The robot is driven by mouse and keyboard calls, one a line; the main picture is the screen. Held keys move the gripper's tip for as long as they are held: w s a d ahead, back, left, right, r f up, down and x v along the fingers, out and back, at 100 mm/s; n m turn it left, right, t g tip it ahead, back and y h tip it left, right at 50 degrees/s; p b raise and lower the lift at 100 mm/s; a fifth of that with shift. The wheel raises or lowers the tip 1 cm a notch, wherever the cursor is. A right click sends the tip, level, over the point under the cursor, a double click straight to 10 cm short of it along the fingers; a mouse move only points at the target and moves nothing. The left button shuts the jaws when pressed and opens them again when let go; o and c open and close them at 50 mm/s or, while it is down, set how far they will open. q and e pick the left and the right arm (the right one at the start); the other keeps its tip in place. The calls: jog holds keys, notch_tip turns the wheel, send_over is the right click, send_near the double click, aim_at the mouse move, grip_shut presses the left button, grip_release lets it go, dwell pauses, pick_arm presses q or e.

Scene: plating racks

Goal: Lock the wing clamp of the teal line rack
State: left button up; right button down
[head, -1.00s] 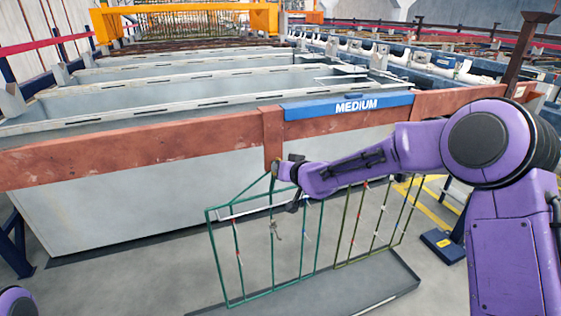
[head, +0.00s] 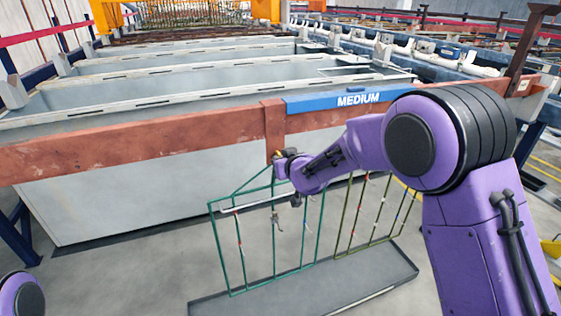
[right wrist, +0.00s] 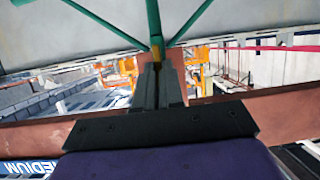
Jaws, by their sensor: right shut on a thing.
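The teal line rack (head: 230,253) is a green wire frame at the front of the tank in the head view. Its slanted top bars meet in a peak against the red-brown rail. My right gripper (head: 281,160) is at that peak. In the right wrist view its fingers (right wrist: 157,82) are shut on a small brass-coloured piece (right wrist: 157,62), which looks like the wing clamp, where two teal bars (right wrist: 154,22) meet. The fingers hide most of it, and I cannot tell whether it is locked. My left gripper is out of view.
A darker olive-green rack (head: 345,218) hangs just right of the teal one. A grey tray (head: 235,303) lies below both. The red-brown rail (head: 130,152) with a blue MEDIUM sign (head: 310,105) runs along the grey tank (head: 130,205). The floor at left is clear.

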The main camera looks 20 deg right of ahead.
jog(key=shift+f, duration=0.15)
jog(key=c, duration=1.3)
grip_release()
jog(key=shift+o, duration=0.2)
jog(key=b+v, duration=0.1)
jog(key=v, duration=0.9)
jog(key=shift+s, duration=0.2)
jog(key=shift+d, duration=0.1)
